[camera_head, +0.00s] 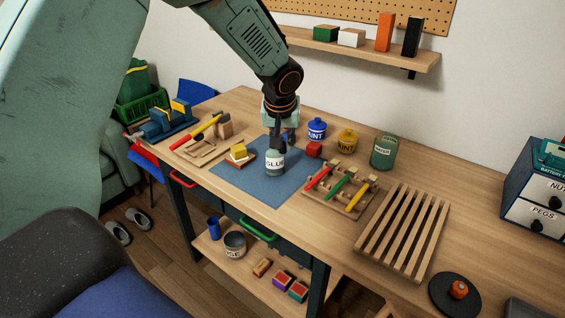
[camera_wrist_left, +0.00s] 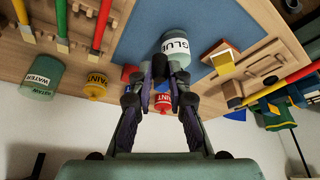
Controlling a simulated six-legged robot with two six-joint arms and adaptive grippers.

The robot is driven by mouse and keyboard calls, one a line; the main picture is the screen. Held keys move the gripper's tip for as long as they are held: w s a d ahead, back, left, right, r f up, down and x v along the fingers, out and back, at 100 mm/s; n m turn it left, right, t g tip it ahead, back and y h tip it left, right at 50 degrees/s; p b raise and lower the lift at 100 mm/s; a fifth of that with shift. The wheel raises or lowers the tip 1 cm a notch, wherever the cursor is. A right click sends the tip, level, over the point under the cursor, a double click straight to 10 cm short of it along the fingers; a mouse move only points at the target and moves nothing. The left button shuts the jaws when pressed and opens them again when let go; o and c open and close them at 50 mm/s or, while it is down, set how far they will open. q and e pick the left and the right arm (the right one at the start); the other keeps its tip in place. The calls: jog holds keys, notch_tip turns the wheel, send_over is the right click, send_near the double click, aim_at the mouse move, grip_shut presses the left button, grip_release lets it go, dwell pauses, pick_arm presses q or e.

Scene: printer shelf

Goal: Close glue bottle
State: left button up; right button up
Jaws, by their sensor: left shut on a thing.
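The glue bottle (camera_head: 275,163), with a grey-green body and a white GLUE label, stands upright on the blue mat (camera_head: 240,174). My left gripper (camera_head: 279,146) is directly above it, its fingers pointing down at the bottle's top. In the left wrist view, the glue bottle (camera_wrist_left: 184,47) is just beyond the fingertips of my left gripper (camera_wrist_left: 166,66). The fingers are shut on a small dark piece at the bottle's top, which looks like its cap. The fingers hide most of it, so I cannot tell how it sits on the neck. My right gripper is not in view.
Blue (camera_head: 317,129) and yellow (camera_head: 347,141) paint pots and a green water jar (camera_head: 384,152) stand behind and right of the bottle. A red block (camera_head: 314,149) is close by. A tool rack (camera_head: 338,203) is at front right.

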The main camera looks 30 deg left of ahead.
pick_arm(q)
notch_tip(320, 180, up, 15)
jog(key=p, duration=0.1)
jog(key=shift+r, duration=0.2)
